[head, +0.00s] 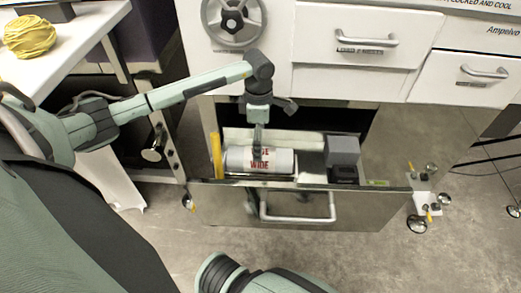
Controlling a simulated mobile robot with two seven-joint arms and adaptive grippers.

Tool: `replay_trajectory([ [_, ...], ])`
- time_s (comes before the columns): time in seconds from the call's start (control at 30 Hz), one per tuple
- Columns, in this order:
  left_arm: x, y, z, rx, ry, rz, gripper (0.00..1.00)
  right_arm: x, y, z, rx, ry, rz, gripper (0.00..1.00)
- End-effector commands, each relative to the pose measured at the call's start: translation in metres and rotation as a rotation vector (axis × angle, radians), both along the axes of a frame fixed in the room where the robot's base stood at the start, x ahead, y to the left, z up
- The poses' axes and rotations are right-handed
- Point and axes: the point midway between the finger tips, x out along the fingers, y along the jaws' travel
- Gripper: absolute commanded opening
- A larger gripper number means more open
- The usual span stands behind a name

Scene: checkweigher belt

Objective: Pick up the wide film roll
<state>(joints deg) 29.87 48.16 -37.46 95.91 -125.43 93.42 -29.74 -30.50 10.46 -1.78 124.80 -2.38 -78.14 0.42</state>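The wide film roll (279,161) is a white cylinder with red lettering that reads "WIDE". It lies on its side in the left part of an open drawer (350,205). My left gripper (258,157) points down into the drawer, with its fingers at the middle of the roll and covering part of its lettering. The fingers look close to or touching the roll, but they appear edge-on, so I cannot tell whether they are open or shut on it. My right gripper is not in view; only part of my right arm shows at the bottom edge.
A dark grey block-shaped item (343,152) stands in the drawer right of the roll. A yellow upright strip (216,155) is at the drawer's left end. White closed drawers (365,35) and a handwheel (234,18) are above. A yellow yarn-like ball (29,36) sits on the left table.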

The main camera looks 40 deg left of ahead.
Motion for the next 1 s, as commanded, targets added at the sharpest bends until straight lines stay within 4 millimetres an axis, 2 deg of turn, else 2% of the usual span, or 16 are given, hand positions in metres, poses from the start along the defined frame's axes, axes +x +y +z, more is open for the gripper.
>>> replay_trajectory([
  [0.27, -0.001, -0.002, -0.031, -0.003, 0.004, 0.0, 0.93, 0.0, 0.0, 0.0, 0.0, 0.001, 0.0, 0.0],
  [0.53, 0.0, -0.003, -0.07, -0.003, 0.004, 0.001, 0.93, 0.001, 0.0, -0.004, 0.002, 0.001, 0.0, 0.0],
  [0.67, 0.001, -0.002, -0.077, 0.0, 0.002, 0.0, 0.93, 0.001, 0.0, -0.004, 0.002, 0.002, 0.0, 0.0],
  [0.87, 0.001, -0.002, -0.077, 0.0, 0.001, 0.0, 0.93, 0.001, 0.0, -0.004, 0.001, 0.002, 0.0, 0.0],
  [1.0, 0.001, -0.002, -0.077, 0.0, 0.001, 0.0, 0.76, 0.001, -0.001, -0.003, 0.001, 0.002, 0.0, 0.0],
])
